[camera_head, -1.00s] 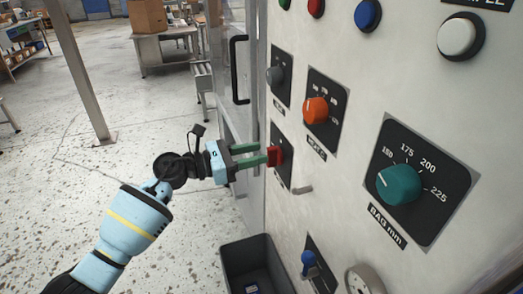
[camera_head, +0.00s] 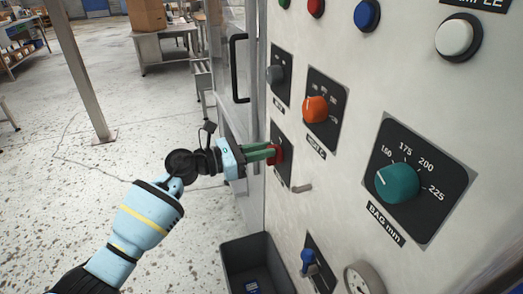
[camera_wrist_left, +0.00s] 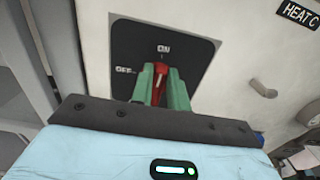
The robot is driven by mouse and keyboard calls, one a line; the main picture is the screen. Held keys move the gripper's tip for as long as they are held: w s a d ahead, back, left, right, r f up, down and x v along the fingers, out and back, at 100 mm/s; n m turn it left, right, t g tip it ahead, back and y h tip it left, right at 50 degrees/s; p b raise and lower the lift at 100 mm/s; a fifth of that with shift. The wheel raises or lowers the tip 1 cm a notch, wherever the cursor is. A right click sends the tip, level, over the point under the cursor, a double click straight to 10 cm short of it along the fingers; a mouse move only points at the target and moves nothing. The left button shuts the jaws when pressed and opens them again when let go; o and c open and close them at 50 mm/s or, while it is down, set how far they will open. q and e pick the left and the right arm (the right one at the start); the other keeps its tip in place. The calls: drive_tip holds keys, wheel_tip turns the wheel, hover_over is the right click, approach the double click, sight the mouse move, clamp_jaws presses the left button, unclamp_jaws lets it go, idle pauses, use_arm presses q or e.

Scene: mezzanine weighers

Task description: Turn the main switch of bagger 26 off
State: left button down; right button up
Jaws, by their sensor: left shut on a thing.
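The main switch (camera_head: 276,156) is a red knob on a black plate (camera_head: 285,172) on the machine's panel. In the left wrist view the red knob (camera_wrist_left: 160,83) points up at the ON mark, with OFF marked to its left. My left gripper (camera_head: 272,153) has its green fingers shut on the red knob, one on each side. In the wrist view the fingers (camera_wrist_left: 163,90) partly cover the knob. The right gripper is not in view.
The panel also carries an orange knob (camera_head: 315,109), a grey knob (camera_head: 274,74), a teal knob (camera_head: 397,183) and a blue-tipped lever (camera_head: 308,258). A small peg (camera_head: 302,188) sticks out beside the switch. A dark bin (camera_head: 228,266) stands below.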

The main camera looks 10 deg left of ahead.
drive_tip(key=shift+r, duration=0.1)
use_arm(q)
drive_tip(key=n, duration=0.1)
drive_tip(key=n+p, duration=0.1)
drive_tip(key=n, duration=0.2)
drive_tip(key=shift+w+a+p, duration=0.25)
drive_tip(key=shift+w+p, duration=0.05)
drive_tip(key=shift+w, duration=0.1)
drive_tip(key=shift+w+a+f+n+p, duration=0.15)
drive_tip(key=shift+f+n+p, duration=0.3)
drive_tip(key=shift+n, duration=1.85)
drive_tip(key=shift+w+a+f+n+p, duration=0.1)
drive_tip(key=shift+w+f+n+p, duration=0.35)
drive_tip(key=shift+n, duration=1.85)
drive_tip(key=shift+s+a+f+n+p, duration=0.15)
drive_tip(key=shift+n+p, duration=0.5)
drive_tip(key=shift+n, duration=1.65)
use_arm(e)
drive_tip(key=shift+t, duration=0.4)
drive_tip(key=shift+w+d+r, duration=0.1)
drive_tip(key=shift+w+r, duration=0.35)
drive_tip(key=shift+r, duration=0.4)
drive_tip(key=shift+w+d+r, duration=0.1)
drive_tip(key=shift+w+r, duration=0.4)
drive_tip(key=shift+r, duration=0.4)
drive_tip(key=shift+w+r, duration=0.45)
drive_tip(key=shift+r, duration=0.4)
use_arm(q)
drive_tip(key=shift+w, duration=0.1)
